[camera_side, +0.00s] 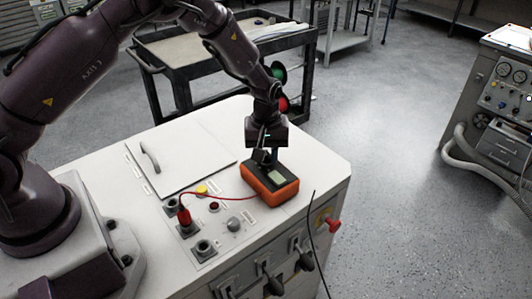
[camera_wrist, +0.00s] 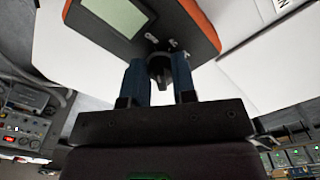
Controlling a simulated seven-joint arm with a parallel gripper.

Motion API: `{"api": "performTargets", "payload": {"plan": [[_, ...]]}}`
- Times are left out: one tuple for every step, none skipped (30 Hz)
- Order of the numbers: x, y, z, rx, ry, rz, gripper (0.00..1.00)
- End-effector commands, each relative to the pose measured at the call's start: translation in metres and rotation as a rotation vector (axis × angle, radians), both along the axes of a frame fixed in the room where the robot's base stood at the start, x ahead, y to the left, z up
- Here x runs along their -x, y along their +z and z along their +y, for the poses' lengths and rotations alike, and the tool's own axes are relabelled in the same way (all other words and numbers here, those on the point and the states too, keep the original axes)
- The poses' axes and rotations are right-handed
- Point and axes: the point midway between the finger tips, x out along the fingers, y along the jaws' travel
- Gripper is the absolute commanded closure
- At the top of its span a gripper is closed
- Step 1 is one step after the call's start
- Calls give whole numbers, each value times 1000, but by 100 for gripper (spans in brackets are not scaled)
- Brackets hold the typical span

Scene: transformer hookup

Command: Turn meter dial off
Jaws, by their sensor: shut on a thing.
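The meter (camera_side: 270,185), a black and orange box with a pale screen, lies on the white cabinet top. In the wrist view the meter (camera_wrist: 205,32) fills the top, with its screen at upper left. The meter dial (camera_wrist: 160,68) is a dark round knob between the two blue fingers. My gripper (camera_wrist: 159,72) is shut on the dial from both sides. In the side view my gripper (camera_side: 268,150) points down onto the meter, and the dial is hidden behind it. The screen's reading cannot be made out.
A red lead (camera_side: 215,200) runs from the meter to a red plug (camera_side: 184,216) in a socket. A grey knob (camera_side: 234,224) and a yellow button (camera_side: 202,190) sit nearby. A hatch with a handle (camera_side: 150,156) lies left. A black cable (camera_side: 311,240) hangs over the front edge.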

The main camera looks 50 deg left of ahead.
Motion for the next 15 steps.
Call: {"api": "performTargets", "payload": {"plan": [[-1,1,0,-1,19,-2,98],[-1,1,0,-1,32,-2,98],[-1,1,0,-1,44,-2,98],[-1,1,0,-1,53,-2,98],[-1,1,0,-1,61,-2,98],[-1,1,0,0,70,-3,98],[-1,1,0,0,75,-2,98],[-1,1,0,0,80,-2,98],[-1,1,0,0,84,-2,98],[-1,1,0,0,87,-2,98],[-1,1,0,0,90,-2,98],[-1,1,0,0,92,-2,98],[-1,1,0,0,93,-2,98],[-1,1,0,0,94,-2,98],[-1,1,0,0,94,-2,98]]}}
